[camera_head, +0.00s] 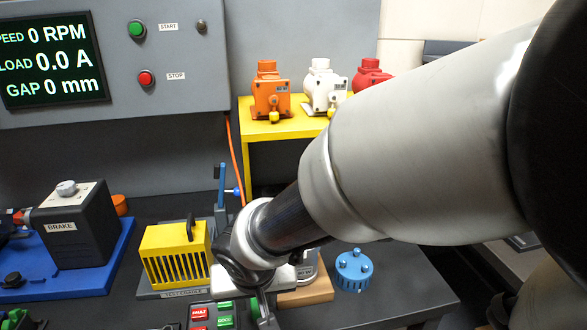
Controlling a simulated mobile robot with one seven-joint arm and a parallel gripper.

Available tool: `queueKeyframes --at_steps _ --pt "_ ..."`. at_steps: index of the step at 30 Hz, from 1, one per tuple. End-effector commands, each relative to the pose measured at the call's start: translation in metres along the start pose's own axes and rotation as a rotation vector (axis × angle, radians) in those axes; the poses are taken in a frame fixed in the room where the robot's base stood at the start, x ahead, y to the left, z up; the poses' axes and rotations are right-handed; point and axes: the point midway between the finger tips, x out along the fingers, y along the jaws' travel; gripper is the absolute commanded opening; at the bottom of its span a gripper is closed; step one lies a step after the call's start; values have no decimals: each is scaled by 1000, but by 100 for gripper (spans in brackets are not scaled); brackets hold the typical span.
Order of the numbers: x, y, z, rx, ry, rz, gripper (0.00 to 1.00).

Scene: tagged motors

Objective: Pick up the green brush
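I cannot pick out a green brush for certain. A dark tray holds small red tags (199,313) and green tags (225,321) at the bottom centre. A narrow green sliver (254,307) shows beside my gripper (262,308); I cannot tell whether it is part of the brush. Another green piece (16,318) is cut off at the bottom left corner. My gripper hangs low over the dark bench, by the tray's right side. Its fingers are small and partly hidden by my wrist, so their opening is unclear.
A yellow slotted guard (176,254) stands left of my gripper, with a black brake unit (77,226) on a blue base farther left. A blue cap (354,270) sits to the right. Orange (270,96), white (319,90) and red (368,76) motors stand on a yellow shelf behind.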

Motion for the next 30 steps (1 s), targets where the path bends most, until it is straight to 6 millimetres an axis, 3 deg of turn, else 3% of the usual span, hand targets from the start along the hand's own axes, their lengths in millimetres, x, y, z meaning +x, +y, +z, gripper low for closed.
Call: queueKeyframes --at_steps 10,19,20,25,30 --pt "46 1 -9 0 -2 1 33" --pt "51 1 -10 1 0 0 33" --pt "51 1 -10 1 0 0 31" --pt "51 1 -10 1 0 0 2" --pt "51 1 -10 1 0 0 0"
